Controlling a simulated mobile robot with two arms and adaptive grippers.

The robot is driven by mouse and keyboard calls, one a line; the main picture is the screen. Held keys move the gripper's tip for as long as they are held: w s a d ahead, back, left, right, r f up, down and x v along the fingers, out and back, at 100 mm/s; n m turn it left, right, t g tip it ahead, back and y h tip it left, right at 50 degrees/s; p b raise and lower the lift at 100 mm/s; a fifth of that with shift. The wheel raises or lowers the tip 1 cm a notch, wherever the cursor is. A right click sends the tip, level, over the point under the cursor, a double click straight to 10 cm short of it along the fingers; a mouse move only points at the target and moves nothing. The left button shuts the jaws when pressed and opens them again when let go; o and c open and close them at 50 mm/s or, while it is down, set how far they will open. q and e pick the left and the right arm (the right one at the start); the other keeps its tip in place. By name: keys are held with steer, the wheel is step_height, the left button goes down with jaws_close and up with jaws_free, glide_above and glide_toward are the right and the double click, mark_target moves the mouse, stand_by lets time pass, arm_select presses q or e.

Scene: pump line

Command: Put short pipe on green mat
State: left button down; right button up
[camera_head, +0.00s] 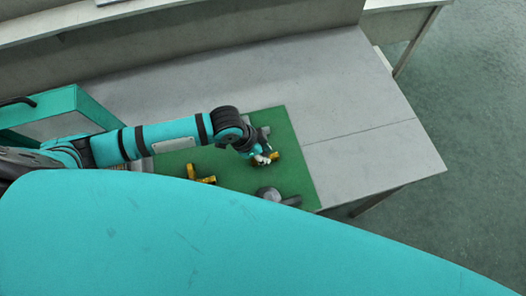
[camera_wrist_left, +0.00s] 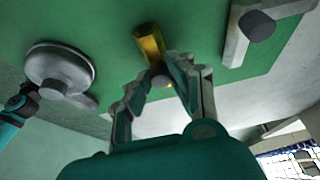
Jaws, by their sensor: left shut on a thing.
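The green mat (camera_head: 288,152) lies on the grey table and spreads across the top of the left wrist view (camera_wrist_left: 195,25). My left gripper (camera_head: 264,158) is over the right part of the mat, with its arm reaching in from the left. In the left wrist view its fingers (camera_wrist_left: 163,84) are closed around the grey end of a short brass-yellow pipe (camera_wrist_left: 149,43). The pipe is over the mat, on it or very close; I cannot tell which. The fingers partly hide it in the head view. My right gripper is not in view.
A yellow branched fitting (camera_head: 200,175) lies on the mat left of the gripper. A round grey flanged part (camera_head: 268,193) is near the mat's front edge. A grey block-like part (camera_wrist_left: 240,35) is on the mat's other side. The table's right end (camera_head: 365,120) is clear.

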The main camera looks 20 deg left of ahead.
arm_select(q)
steer(key=shift+f, duration=0.15)
steer(key=c, duration=1.2)
jaws_free()
steer(key=shift+o, duration=0.2)
steer(key=v, duration=1.2)
steer(key=shift+b, duration=0.45)
